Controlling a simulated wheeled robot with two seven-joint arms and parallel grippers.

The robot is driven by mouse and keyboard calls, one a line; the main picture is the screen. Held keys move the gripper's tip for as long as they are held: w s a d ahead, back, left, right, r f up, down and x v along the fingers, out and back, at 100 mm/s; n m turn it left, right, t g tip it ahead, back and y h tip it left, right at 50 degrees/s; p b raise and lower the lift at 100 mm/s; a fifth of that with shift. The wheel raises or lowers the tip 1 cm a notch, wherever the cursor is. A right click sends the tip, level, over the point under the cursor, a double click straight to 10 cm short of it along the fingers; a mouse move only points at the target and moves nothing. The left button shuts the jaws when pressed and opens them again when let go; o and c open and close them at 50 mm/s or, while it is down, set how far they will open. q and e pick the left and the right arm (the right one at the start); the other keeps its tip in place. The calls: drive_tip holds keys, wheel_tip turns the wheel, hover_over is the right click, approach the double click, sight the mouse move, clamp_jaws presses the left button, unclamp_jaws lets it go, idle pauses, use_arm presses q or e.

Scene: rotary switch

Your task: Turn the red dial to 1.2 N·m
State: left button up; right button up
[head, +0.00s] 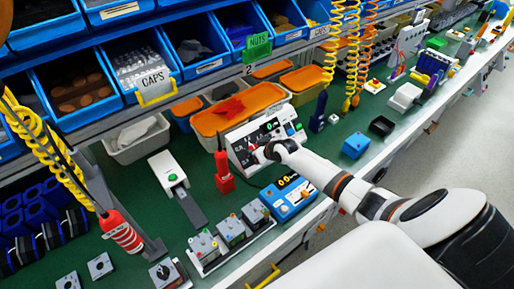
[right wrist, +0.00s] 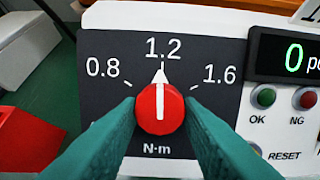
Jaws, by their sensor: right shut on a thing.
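The red dial (right wrist: 160,108) is on the black scale panel (right wrist: 100,100) of a white device (head: 236,140), with marks 0.8, 1.2 and 1.6 over "N·m". Its white pointer stands upright, at the 1.2 mark. My right gripper (right wrist: 160,118) is shut on the dial, one green finger on each side of it. In the head view my right gripper (head: 262,152) is at the front of the device, and the hand hides part of the panel. My left gripper is not in view.
Right of the dial are a display (right wrist: 290,54) reading 0, a green OK button (right wrist: 264,97) and a red NG button (right wrist: 305,98). A red-handled tool (head: 223,172) stands left of the device. A blue meter (head: 288,197) is in front. Blue bins (head: 132,62) line the back.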

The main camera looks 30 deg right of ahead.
drive_tip(key=shift+m, duration=0.4)
drive_tip(key=o, duration=1)
drive_tip(key=shift+c, duration=0.2)
drive_tip(key=v, duration=1.2)
